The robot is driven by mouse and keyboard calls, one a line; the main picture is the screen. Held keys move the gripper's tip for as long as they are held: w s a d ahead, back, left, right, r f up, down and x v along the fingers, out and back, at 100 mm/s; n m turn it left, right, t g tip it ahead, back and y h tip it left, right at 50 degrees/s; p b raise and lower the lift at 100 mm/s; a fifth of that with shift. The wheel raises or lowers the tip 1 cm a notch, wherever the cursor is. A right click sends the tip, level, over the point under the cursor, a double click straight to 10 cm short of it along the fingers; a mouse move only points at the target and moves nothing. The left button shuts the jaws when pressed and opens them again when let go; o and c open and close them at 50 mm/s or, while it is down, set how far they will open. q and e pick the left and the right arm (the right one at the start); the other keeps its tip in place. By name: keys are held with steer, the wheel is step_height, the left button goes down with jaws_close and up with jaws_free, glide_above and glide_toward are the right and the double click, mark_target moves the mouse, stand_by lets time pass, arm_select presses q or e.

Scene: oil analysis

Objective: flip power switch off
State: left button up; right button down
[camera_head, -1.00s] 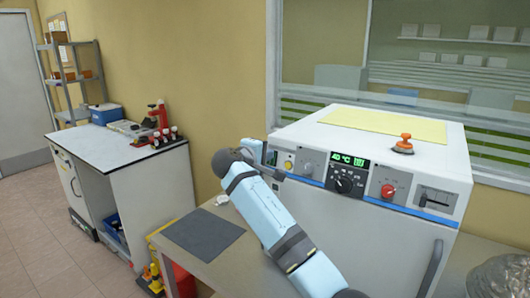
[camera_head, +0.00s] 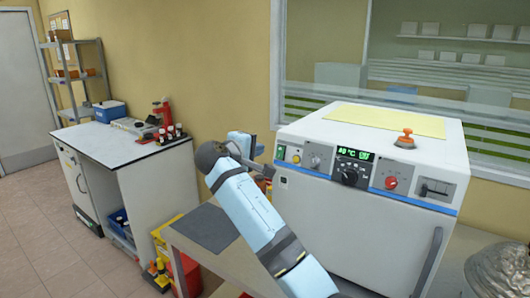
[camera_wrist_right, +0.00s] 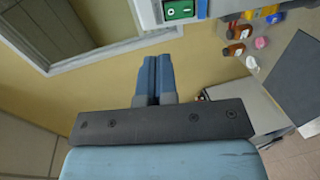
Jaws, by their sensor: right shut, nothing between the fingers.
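The power switch is a green rocker (camera_head: 280,152) at the left end of the white machine's front panel (camera_head: 315,161). In the right wrist view the green switch (camera_wrist_right: 180,9) shows white marks at the top edge, partly cut off; I cannot tell which side is pressed. My right gripper (camera_wrist_right: 157,58) has its two blue fingers together with nothing between them. Its tips are apart from the switch, below and slightly left of it in that view. In the head view the right gripper (camera_head: 246,143) is just left of the panel. My left gripper is not in view.
Beside the switch are a yellow button (camera_head: 296,158), a grey knob, a black dial (camera_head: 349,174) and a red knob (camera_head: 391,183). An orange-handled object (camera_head: 405,139) stands on the machine. A dark mat (camera_head: 206,229) lies on the table. A lab bench (camera_head: 120,150) stands left.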

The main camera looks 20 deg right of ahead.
steer(key=v, duration=0.3)
steer(key=shift+s+a+r, duration=0.2)
steer(key=shift+s+r, duration=0.05)
steer(key=shift+r, duration=0.1)
